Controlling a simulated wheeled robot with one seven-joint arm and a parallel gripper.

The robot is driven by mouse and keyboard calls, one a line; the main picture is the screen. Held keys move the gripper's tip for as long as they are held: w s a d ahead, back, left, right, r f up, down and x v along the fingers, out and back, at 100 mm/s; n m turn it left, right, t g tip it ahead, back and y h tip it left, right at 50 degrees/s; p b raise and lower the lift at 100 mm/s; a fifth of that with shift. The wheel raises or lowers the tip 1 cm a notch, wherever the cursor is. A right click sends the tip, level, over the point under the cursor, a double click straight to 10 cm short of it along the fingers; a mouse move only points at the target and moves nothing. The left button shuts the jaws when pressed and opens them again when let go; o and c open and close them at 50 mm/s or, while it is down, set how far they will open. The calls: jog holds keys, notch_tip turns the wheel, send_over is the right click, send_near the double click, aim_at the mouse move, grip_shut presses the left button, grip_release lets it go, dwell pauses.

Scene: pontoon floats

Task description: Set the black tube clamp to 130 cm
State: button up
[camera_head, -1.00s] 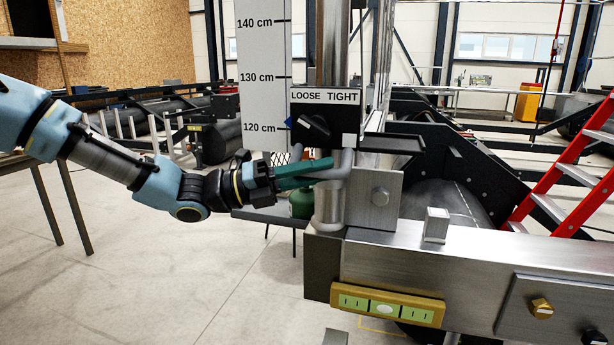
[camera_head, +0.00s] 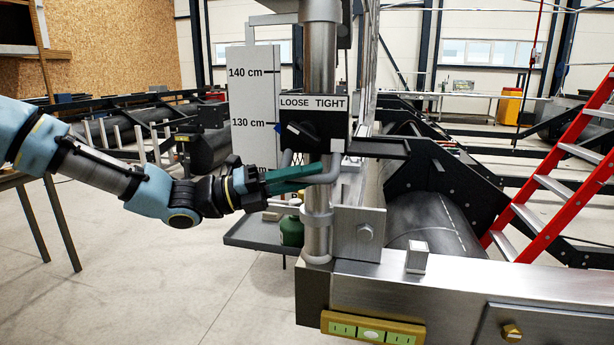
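The black tube clamp (camera_head: 325,127) sits around the upright steel tube (camera_head: 319,60). Its label reads LOOSE and TIGHT, and its dark knob (camera_head: 299,131) is turned toward the LOOSE side. My gripper (camera_head: 318,171) comes from the left, just below the clamp. Its green fingers appear closed on the grey bent handle (camera_head: 331,173) under the clamp; the exact contact is partly hidden.
A steel beam (camera_head: 440,290) with a bracket (camera_head: 360,225) fills the lower right. A black shelf (camera_head: 375,148) sticks out right of the clamp. A green canister (camera_head: 291,231) stands on a grey tray behind my gripper. A red ladder (camera_head: 550,180) is at right.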

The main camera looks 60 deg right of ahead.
jog(key=o, duration=0.4)
jog(key=shift+o, duration=0.2)
jog(key=b+v, duration=0.3)
jog(key=v, duration=0.8)
jog(key=shift+s, duration=0.1)
jog(key=shift+f, duration=0.15)
